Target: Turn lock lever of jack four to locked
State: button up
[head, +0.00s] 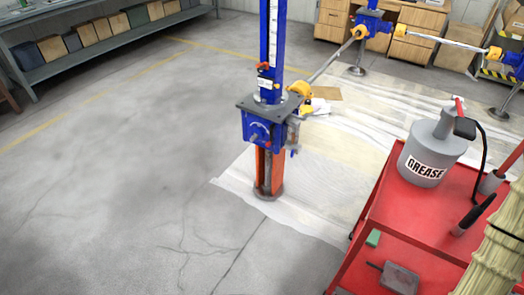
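A blue screw jack (257,127) stands at the centre on an orange pedestal (264,170) with a round foot. A blue column with a white scale strip rises above its dark top plate (262,104). Its blue front face carries a pale curved marking and small red parts, too small to tell which is the lock lever or how it is set. No jack number is readable. Another blue jack (371,23) stands at the back, and part of a third (513,62) shows at the right edge. My gripper is not in view.
Shafts with yellow couplings (299,90) link the jacks at about top-plate height. A red cart (400,220) holding a grey grease can (428,158) stands at the right. Pale sheeting (330,175) covers the floor by the jack. The grey floor at left is clear, with shelving (100,47) behind.

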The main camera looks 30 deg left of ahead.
aim_at(271, 127)
jog(key=u, duration=2.75)
jog(key=k, duration=1.2)
jog(key=z, duration=1)
jog(key=i, duration=1.65)
jog(key=z, duration=0.05)
